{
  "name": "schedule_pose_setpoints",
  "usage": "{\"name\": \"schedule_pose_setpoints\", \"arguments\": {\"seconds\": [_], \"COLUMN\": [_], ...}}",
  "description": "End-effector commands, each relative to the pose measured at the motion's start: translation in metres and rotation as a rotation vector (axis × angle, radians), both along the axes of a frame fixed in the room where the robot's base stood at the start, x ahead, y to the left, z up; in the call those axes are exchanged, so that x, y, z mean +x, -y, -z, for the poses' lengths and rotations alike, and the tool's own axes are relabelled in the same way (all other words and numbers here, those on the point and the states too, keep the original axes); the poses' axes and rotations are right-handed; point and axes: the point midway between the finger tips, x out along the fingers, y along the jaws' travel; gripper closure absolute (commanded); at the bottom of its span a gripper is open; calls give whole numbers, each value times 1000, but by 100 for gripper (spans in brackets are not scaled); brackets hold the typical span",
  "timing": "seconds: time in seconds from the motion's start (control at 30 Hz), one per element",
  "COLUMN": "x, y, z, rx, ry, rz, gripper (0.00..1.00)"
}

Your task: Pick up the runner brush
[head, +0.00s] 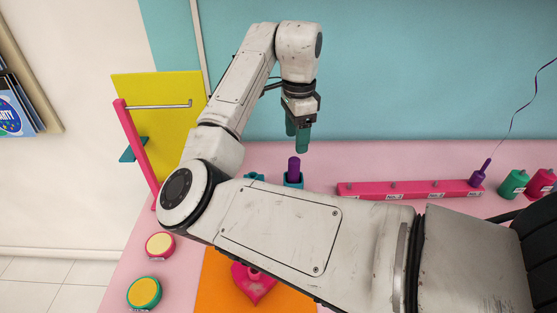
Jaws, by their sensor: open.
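A purple upright handle (294,168) stands in a teal holder (293,181) on the pink table; it looks like the runner brush, but its lower part is hidden in the holder. My gripper (297,138) points down with teal fingers, just above the purple handle and a little to its right. It is open, and nothing shows between the fingers. My own arm crosses the picture and covers part of the table in front of the holder.
A pink rail (410,189) lies to the right, with a purple piece (480,174) and ribbon at its end. Teal (513,184) and pink (541,183) canisters stand beyond. A yellow panel (155,115) with a pink post (137,148) stands left. Round yellow-topped pads (144,292) lie front left.

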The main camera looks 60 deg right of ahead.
Motion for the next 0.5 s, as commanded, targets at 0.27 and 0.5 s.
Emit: {"name": "schedule_pose_setpoints", "arguments": {"seconds": [0.27, 0.5], "x": [1, 1], "y": [-2, -1], "z": [31, 53], "rx": [16, 12], "ry": [0, 2], "rz": [11, 9], "gripper": [37, 37]}}
